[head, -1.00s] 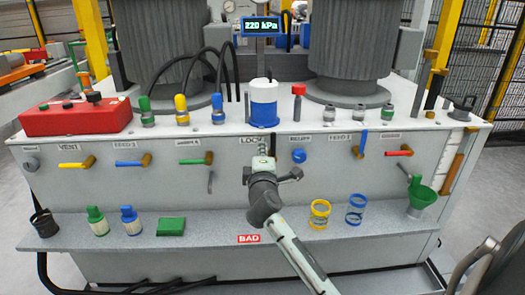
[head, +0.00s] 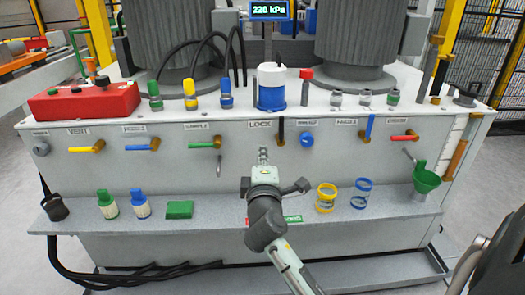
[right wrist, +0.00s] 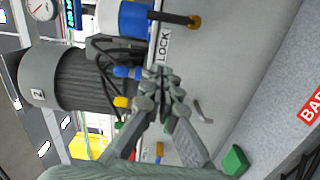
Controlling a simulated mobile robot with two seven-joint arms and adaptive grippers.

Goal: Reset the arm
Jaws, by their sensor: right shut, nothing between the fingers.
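My right gripper (head: 263,153) is in front of the grey console panel, below the LOCK label (head: 260,124), with its arm reaching up from the bottom of the head view. Its fingers are together and hold nothing; they also show closed in the right wrist view (right wrist: 170,85). The black LOCK lever (head: 281,130) points upward beside the label, apart from the fingers. It also shows in the right wrist view (right wrist: 172,17). My left gripper is not in view.
A blue-white canister (head: 271,88) and red box (head: 85,102) stand on top. Several coloured levers line the panel.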

